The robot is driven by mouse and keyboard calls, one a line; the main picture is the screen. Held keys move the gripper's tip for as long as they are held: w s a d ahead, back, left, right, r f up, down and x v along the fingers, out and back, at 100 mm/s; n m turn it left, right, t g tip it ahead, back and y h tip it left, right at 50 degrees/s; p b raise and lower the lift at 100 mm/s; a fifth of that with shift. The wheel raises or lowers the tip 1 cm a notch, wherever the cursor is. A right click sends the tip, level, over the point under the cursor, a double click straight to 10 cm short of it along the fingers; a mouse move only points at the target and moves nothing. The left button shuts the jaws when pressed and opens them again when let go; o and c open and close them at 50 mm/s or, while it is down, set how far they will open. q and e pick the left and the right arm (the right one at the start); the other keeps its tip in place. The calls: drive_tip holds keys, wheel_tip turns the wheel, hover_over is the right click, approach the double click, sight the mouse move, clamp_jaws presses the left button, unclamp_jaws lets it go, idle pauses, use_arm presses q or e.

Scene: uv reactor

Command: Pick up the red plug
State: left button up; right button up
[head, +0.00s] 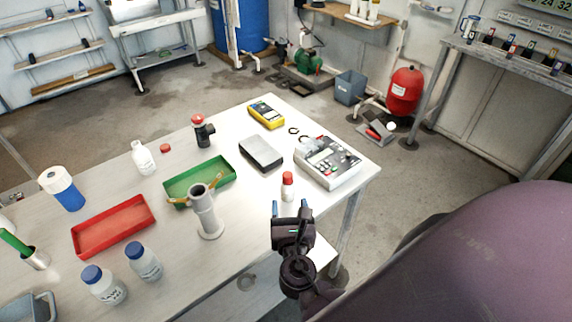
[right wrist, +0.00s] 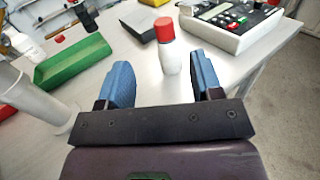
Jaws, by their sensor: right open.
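A small white bottle with a red top (head: 287,181) stands upright near the table's front right edge. My right gripper (head: 291,211) is just in front of it, open and empty. In the right wrist view the red top (right wrist: 164,30) shows beyond and between the blue fingers (right wrist: 163,78), apart from them. A small red disc (head: 165,148) lies on the table farther back, also in the right wrist view (right wrist: 59,38). A black fitting with a red top (head: 198,119) stands near it. I cannot tell which red piece is the plug. My left gripper is out of view.
A grey upright tube (head: 206,215) stands left of my right gripper, by a green tray (head: 175,190). A grey box (head: 261,153) and a white instrument (head: 327,160) stand behind the bottle. A red tray (head: 112,226) and several bottles are at left.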

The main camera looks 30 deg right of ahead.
sight(288, 178)
drive_tip(key=shift+w+d, duration=0.15)
drive_tip(key=shift+w, duration=0.1)
drive_tip(key=x, duration=0.4)
drive_tip(key=shift+w+d+p, duration=0.25)
drive_tip(key=shift+w+p, duration=0.05)
drive_tip(key=shift+p, duration=0.1)
drive_tip(key=shift+x, duration=0.8)
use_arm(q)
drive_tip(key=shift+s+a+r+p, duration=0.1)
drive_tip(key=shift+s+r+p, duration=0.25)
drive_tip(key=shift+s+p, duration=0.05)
use_arm(e)
drive_tip(key=shift+x, duration=2.1)
drive_tip(key=shift+s+d, duration=0.1)
drive_tip(key=shift+d, duration=0.05)
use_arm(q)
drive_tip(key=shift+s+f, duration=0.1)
use_arm(e)
drive_tip(key=c, duration=1.1)
drive_tip(key=shift+o, duration=0.2)
